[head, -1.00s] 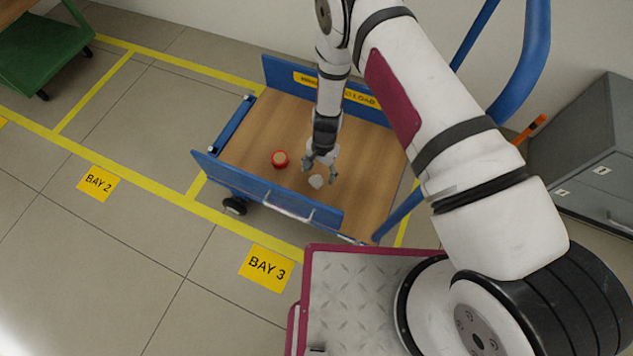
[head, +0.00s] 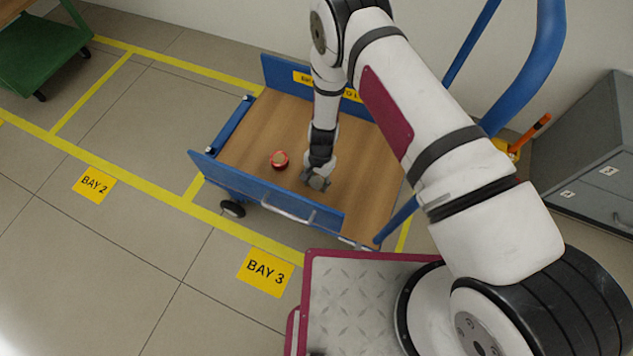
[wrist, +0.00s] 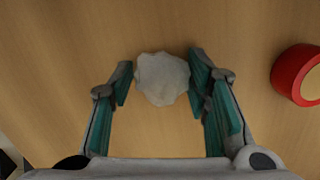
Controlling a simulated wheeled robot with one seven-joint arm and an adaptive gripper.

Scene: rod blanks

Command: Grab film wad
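The film wad (wrist: 163,78) is a pale, crumpled lump on the wooden bed of the blue cart. In the wrist view it lies at the fingertips of my gripper (wrist: 160,76), between them and partly beyond. The right finger is touching or very close to it, and a small gap shows at the left finger. The fingers are spread apart. In the head view my gripper (head: 317,181) is low over the cart bed, and the wad (head: 318,183) is mostly hidden by it.
A red roll with a tan top (head: 279,160) stands on the cart bed, left of my gripper; it also shows in the wrist view (wrist: 298,75). The blue cart (head: 265,192) has raised side walls and a tall handle. A grey cabinet (head: 590,150) stands at the right.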

